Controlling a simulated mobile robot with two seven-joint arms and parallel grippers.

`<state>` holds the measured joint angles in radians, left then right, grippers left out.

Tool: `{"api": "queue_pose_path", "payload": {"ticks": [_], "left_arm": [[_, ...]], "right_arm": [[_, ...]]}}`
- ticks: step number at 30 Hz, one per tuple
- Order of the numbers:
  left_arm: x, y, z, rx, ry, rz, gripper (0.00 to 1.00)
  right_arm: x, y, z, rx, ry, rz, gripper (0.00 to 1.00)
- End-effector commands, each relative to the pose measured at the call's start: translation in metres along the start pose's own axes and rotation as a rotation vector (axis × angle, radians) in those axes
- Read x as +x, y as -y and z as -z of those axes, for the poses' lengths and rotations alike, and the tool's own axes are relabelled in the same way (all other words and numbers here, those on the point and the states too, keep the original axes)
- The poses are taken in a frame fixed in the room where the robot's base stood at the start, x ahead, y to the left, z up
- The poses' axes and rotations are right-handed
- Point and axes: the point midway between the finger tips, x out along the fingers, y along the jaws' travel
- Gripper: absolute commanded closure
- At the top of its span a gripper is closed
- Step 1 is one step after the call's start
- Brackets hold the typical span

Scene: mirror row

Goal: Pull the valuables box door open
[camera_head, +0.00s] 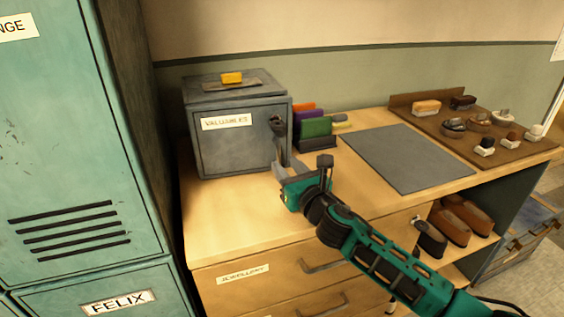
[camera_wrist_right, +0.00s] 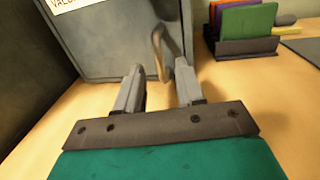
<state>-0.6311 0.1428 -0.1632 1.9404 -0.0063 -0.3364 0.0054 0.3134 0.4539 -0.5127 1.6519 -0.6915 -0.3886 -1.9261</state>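The grey valuables box (camera_head: 236,142) stands at the back left of the wooden counter. Its front door, with a "VALUABLES" label (camera_head: 226,121), looks shut. A dark fitting (camera_head: 277,122) shows at the door's upper right. My right gripper (camera_head: 284,158) is low in front of the door's right side. In the right wrist view its two grey fingers (camera_wrist_right: 160,68) are spread apart, with the looped door handle (camera_wrist_right: 160,55) showing between and just beyond the tips. I cannot tell whether a finger touches the handle. My left gripper is not in view.
A yellow block (camera_head: 232,78) lies on top of the box. A rack of coloured items (camera_head: 316,127) stands right of it, then a grey mat (camera_head: 405,158) and a brown board (camera_head: 425,117) with several small items. A teal locker (camera_head: 70,140) is at the left.

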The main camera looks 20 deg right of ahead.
Motion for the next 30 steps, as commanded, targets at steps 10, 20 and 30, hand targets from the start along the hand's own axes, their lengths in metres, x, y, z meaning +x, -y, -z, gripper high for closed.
{"api": "queue_pose_path", "payload": {"ticks": [10, 20, 30], "left_arm": [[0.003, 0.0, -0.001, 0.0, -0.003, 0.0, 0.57], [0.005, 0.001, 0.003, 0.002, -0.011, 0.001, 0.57], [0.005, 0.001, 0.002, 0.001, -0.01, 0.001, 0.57]], "right_arm": [[0.033, -0.001, 0.0, 0.001, 0.0, -0.001, 0.62], [0.034, -0.001, 0.0, 0.001, 0.0, -0.001, 0.65], [0.034, 0.0, 0.0, 0.001, -0.001, -0.001, 0.97]]}}
